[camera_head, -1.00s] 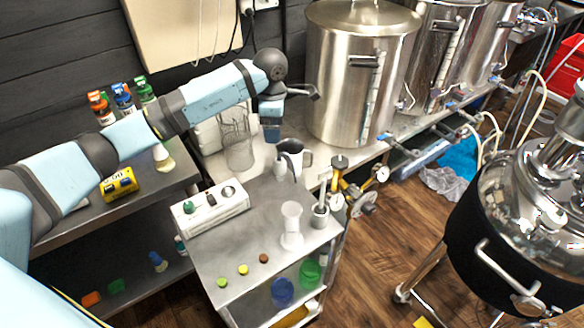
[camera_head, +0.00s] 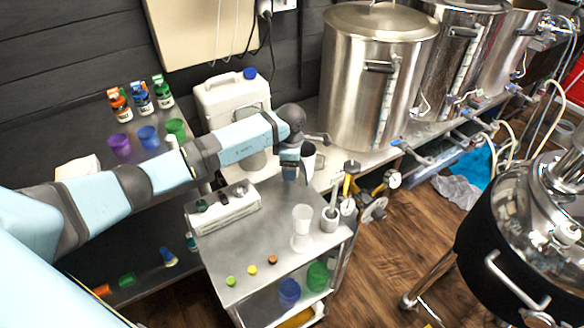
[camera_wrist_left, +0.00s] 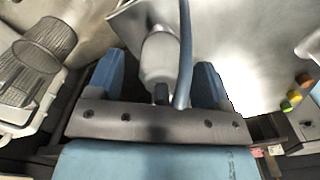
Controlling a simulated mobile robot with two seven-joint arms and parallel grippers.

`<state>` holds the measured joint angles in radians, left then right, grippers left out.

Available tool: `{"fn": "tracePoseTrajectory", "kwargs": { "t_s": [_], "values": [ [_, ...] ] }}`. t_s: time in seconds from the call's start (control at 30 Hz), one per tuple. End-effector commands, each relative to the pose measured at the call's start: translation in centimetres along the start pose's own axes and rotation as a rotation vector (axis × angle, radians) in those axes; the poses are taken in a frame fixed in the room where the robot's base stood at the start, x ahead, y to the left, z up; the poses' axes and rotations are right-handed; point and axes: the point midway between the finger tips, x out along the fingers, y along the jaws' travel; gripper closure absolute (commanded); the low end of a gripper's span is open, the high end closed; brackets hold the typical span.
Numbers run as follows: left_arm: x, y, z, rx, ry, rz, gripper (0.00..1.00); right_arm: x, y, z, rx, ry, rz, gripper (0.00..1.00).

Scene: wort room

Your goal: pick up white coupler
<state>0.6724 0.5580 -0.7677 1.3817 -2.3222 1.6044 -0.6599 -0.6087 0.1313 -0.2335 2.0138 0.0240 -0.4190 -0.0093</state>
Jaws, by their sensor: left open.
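A whitish cylindrical piece (camera_wrist_left: 160,55), probably the white coupler, shows between my left fingers in the left wrist view. It has a short dark tip, and a blue-grey curved strip passes in front of its right side. My left gripper (camera_wrist_left: 160,88) is open around it, with a finger on each side; I cannot tell whether they touch it. My right gripper is out of view.
A white switch box (camera_head: 222,212), a pale hourglass-shaped vessel (camera_head: 302,225) and a mortar (camera_head: 330,222) stand on the cart. A white canister (camera_head: 225,100) stands behind my arm. A large steel pot (camera_head: 365,90) is to the right.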

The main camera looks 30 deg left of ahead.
Motion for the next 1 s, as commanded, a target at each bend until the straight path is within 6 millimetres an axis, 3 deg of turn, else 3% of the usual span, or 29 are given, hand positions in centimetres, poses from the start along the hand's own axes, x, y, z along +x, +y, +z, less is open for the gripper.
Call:
{"fn": "tracePoseTrajectory", "kwargs": {
  "t_s": [0.23, 0.47, 0.5, 0.83, 1.0],
  "values": [
    [0.2, 0.0, 0.0, 0.0, -0.001, 0.001, 0.27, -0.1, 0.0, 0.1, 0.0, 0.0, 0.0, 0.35],
    [0.2, 0.0, 0.0, 0.0, -0.001, 0.001, 0.78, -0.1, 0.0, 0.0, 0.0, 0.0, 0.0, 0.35],
    [0.2, 0.0, 0.0, 0.0, -0.001, 0.001, 0.8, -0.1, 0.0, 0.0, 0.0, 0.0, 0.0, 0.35],
    [-0.2, 0.1, 0.0, 0.0, -0.001, 0.001, 0.8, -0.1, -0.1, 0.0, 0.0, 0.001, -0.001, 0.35],
    [-1.8, 0.1, 0.0, 0.0, -0.002, 0.003, 0.8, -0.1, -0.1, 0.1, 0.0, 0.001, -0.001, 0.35]
  ]
}}
